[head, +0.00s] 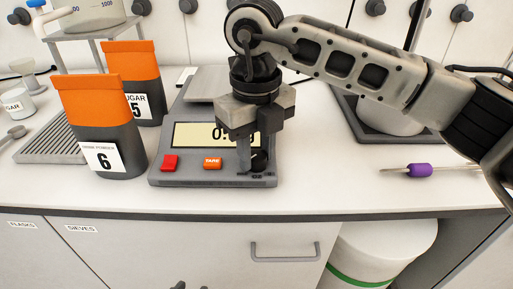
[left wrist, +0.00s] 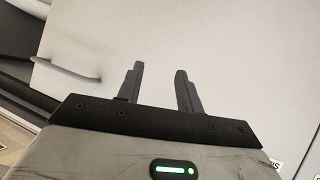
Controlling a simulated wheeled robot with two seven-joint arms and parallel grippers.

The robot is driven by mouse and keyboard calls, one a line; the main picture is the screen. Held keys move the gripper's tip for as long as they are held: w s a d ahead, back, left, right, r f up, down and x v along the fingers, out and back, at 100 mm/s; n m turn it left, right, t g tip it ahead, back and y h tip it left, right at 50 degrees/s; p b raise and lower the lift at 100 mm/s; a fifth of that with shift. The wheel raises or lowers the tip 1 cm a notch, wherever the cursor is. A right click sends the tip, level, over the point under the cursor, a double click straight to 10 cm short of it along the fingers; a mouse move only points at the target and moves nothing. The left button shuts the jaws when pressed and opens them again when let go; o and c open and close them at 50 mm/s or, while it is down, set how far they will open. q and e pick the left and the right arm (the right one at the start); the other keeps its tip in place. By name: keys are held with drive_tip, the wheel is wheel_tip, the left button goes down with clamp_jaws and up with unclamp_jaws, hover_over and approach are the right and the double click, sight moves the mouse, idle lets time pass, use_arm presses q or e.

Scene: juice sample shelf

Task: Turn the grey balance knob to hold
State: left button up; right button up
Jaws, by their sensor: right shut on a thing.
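The grey balance (head: 188,176) stands on the white counter near its front edge. Its display (head: 193,135) is partly hidden by my right gripper; a "0." shows. A red button (head: 170,162) and an orange TARE button (head: 212,162) sit on its front panel. The dark knob (head: 260,160) is at the panel's right end. My right gripper (head: 256,160) points down over it, with its fingers shut on the knob. The knob's marks are too small to read. My left gripper (left wrist: 160,90) shows in the left wrist view, open and empty, facing a pale cabinet front.
Two orange and grey bags, numbered 6 (head: 100,125) and 5 (head: 135,85), stand left of the balance. A grey ribbed tray (head: 50,142) lies further left. A purple-handled tool (head: 419,170) lies at the right. A cabinet handle (head: 285,256) juts out below the counter.

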sight(256, 155)
drive_tip(key=o, duration=1)
drive_tip(key=shift+c, duration=0.2)
wheel_tip(256, 155, up, 16)
drive_tip(key=shift+p, duration=0.35)
